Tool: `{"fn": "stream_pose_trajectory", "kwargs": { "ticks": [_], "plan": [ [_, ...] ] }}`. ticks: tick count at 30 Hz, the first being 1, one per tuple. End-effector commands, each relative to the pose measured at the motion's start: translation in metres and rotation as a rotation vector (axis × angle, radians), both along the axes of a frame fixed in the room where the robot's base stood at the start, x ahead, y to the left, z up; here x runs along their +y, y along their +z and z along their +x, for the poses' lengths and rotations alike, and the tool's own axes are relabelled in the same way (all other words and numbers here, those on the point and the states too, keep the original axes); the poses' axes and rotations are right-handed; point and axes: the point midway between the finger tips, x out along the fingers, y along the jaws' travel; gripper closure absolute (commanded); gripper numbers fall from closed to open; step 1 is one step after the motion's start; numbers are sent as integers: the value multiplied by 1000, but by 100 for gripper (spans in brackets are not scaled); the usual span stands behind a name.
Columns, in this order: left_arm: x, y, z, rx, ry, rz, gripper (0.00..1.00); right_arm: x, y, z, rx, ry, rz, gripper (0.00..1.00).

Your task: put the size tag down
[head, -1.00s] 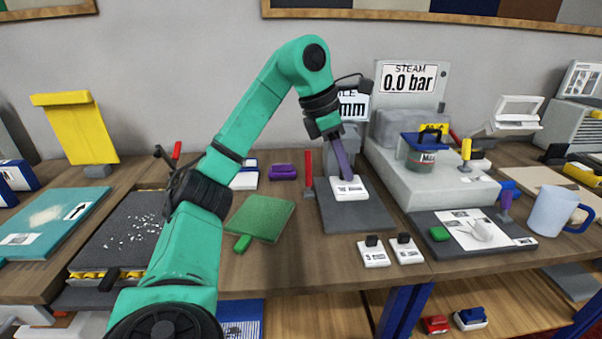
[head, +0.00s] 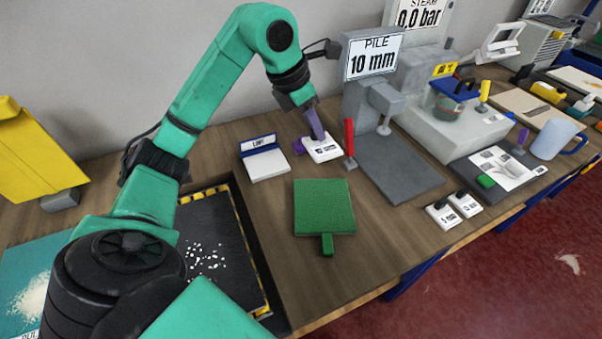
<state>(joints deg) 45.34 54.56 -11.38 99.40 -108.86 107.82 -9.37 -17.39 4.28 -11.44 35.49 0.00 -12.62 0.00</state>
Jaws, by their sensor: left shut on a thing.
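The white size tag (head: 322,151) with a dark printed label is at the tips of my left gripper (head: 314,132), whose purple fingers are shut on it. It is over the wooden bench (head: 260,215), between the white LINT pad (head: 265,163) and the red-handled tool (head: 349,143). I cannot tell whether its underside touches the bench. Two similar white tags with black knobs, one on the left (head: 441,215) and one on the right (head: 466,204), stand at the bench's front edge. My right gripper is not in view.
A purple object (head: 299,146) is partly hidden right beside the held tag. The pile gauge (head: 373,58) reads 10 mm, and its grey plate (head: 398,172) is bare. A green pad (head: 324,205) lies in front. Bare wood lies between the pad and the gauge.

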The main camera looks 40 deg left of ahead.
Motion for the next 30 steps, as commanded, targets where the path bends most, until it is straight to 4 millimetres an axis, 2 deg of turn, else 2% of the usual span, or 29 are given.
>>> {"fn": "stream_pose_trajectory", "kwargs": {
  "ticks": [1,6,9,12,17,21,30],
  "plan": [
    [0,-20,-1,10,0,1,100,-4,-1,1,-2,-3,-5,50],
    [-1,-74,-2,9,0,-2,100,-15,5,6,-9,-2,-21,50],
    [-1,-105,-1,6,1,-3,100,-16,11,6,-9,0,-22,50],
    [-1,-126,-1,4,1,-2,100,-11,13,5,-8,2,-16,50],
    [-1,-149,-1,4,0,-1,100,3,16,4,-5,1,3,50],
    [-1,-172,0,3,1,-1,100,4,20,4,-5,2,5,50],
    [0,-178,0,0,0,2,100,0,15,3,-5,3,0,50]
  ]
}}
